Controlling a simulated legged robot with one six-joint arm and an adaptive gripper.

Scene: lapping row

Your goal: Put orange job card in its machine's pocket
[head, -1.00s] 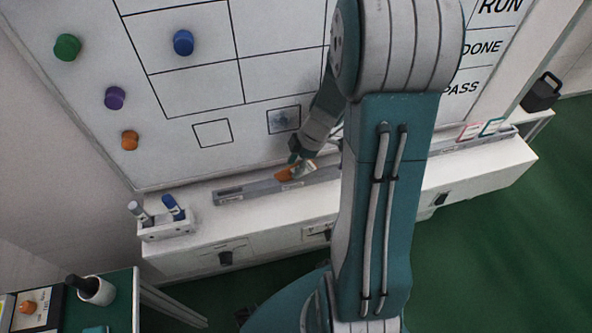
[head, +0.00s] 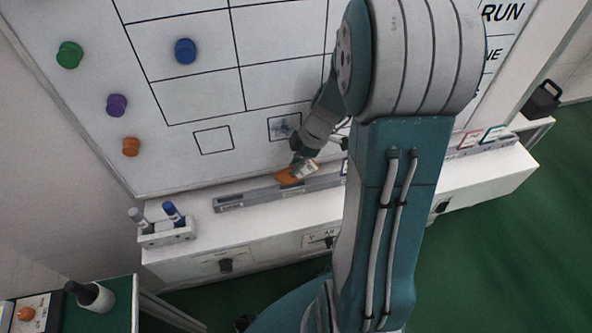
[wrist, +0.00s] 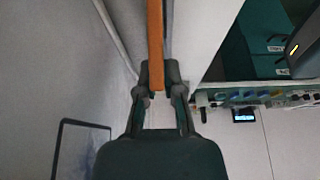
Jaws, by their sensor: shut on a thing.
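In the head view my gripper (head: 299,160) is low in front of the whiteboard, just above the grey rail. It is shut on the orange job card (head: 287,177), which shows an orange part beside a pale printed part. In the wrist view the orange card (wrist: 155,40) is a narrow strip seen edge-on, held between the fingertips (wrist: 157,88). The grey rail (head: 240,197) runs along the board's foot, below and behind the card. I cannot tell whether the card touches the rail. My arm covers part of the rail and board.
Red-edged (head: 470,139) and teal-edged (head: 494,133) cards stand in the rail at right. A marker holder (head: 167,233) is at left. Colored magnets, including a green one (head: 69,54), are on the whiteboard (head: 190,165).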

